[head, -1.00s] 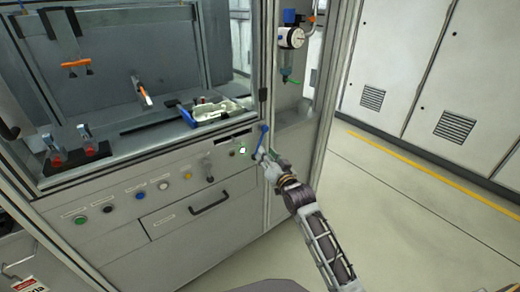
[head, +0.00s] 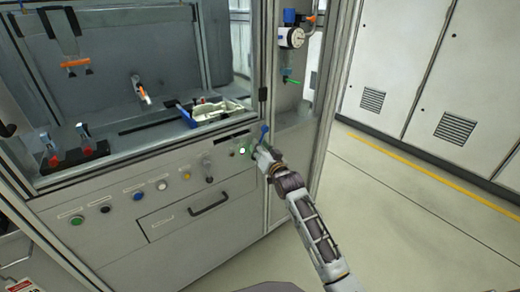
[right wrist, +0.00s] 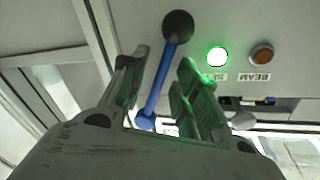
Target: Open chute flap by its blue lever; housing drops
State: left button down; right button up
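The blue lever (head: 264,131) sits on the cabinet front near its right corner post. In the right wrist view the lever (right wrist: 157,87) has a black ball knob and runs between my right gripper's fingers. My right gripper (right wrist: 160,72) is open, with one green-lit finger on each side of the lever and visible gaps. In the head view my right gripper (head: 263,154) covers the lever's lower part. A pale housing-like part (head: 222,109) lies on the cabinet deck beside a blue piece (head: 187,116). I cannot make out the flap. My left gripper is not in view.
A drawer handle (head: 209,205) and several buttons line the panel. The cabinet's corner post (head: 277,100) stands close to the lever. Floor to the right is clear.

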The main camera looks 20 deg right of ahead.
grip_shut()
